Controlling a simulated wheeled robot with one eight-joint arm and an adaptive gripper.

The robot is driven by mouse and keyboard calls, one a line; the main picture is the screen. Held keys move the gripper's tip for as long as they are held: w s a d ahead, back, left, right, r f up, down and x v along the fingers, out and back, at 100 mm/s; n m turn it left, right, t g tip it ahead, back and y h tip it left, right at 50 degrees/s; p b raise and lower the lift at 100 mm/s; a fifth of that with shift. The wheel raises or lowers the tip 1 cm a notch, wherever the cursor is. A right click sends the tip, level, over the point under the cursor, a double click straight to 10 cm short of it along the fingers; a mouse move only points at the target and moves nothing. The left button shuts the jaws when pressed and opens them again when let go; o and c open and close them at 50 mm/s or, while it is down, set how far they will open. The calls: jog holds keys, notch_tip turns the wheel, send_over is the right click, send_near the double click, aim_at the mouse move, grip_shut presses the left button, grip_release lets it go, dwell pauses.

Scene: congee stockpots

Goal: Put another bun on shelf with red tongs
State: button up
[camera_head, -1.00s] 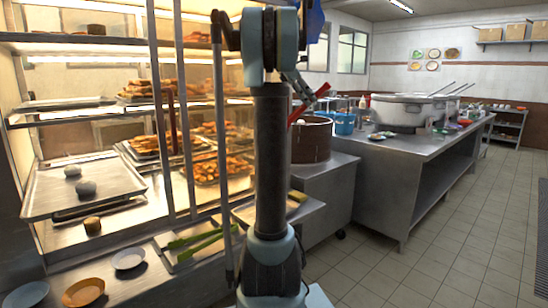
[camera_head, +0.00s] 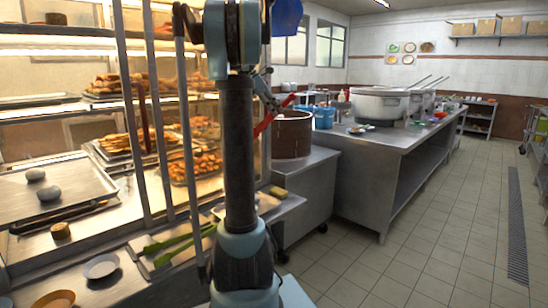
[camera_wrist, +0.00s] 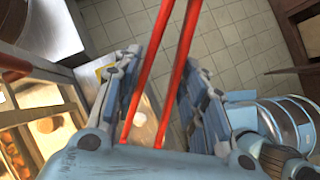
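The red tongs (camera_head: 263,126) are in my gripper (camera_head: 266,104), held in the air beside the brown round container. In the wrist view, two long red bars of the tongs (camera_wrist: 168,75) run between the blue-grey fingers of my gripper (camera_wrist: 165,90); their far ends are out of frame. The shelf is the lit glass-fronted rack at the left. No bun shows in the tongs.
The brown round container (camera_head: 292,134) stands on a metal counter (camera_head: 305,160); its contents are hidden. Green tongs (camera_head: 175,245) and plates (camera_head: 101,266) lie before the shelf. A long counter (camera_head: 405,145) with large pots (camera_head: 380,104) stands behind. Floor at the right is clear.

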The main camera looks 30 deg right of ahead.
notch_tip(320, 180, down, 26)
jog(key=n, duration=0.1)
jog(key=shift+s+a+t, duration=0.15)
jog(key=shift+s+t, duration=0.15)
jog(key=shift+s, duration=0.1)
jog(key=shift+f, duration=0.1)
jog(key=shift+o, duration=0.7)
jog(key=shift+f, duration=0.25)
